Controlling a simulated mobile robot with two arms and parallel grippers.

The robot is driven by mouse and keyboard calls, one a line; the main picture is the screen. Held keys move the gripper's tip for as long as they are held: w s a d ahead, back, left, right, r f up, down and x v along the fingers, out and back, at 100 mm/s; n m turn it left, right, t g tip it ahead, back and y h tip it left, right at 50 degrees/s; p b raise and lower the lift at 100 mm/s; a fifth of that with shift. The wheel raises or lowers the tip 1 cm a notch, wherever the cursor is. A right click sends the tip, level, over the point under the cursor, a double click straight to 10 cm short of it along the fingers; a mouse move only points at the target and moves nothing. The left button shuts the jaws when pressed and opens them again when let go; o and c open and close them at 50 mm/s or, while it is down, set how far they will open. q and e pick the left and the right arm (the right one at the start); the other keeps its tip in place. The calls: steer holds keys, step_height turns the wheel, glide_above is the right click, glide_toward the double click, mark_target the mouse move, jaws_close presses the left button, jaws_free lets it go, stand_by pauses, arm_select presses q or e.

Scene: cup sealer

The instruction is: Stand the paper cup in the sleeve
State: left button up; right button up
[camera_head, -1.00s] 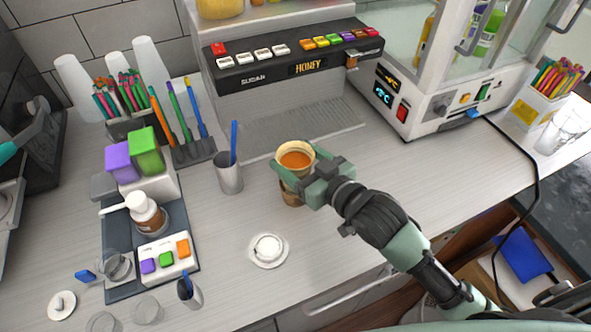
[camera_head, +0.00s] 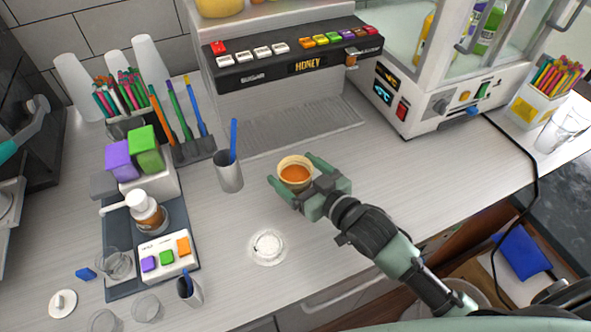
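The paper cup (camera_head: 296,174), cream-rimmed with orange-brown drink inside, stands upright on the counter in front of the honey machine. My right gripper (camera_head: 297,172) is around it from the lower right. Its two green fingers are spread, one at the cup's left and one at its right, and look open. The brown sleeve is not clearly visible now; the cup and fingers cover the place where it showed. How far the cup sits in it cannot be told. My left gripper is not in view.
A white round lid (camera_head: 268,246) lies below the cup. A grey holder (camera_head: 229,172) with a blue stick stands to its left. The honey machine (camera_head: 290,65) is behind. Counter to the right is clear.

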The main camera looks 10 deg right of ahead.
steer(key=shift+r, duration=0.15)
steer(key=shift+r, duration=0.4)
steer(key=b+v, duration=0.2)
steer(key=v, duration=1)
steer(key=shift+f+b, duration=0.25)
steer(key=shift+b, duration=0.1)
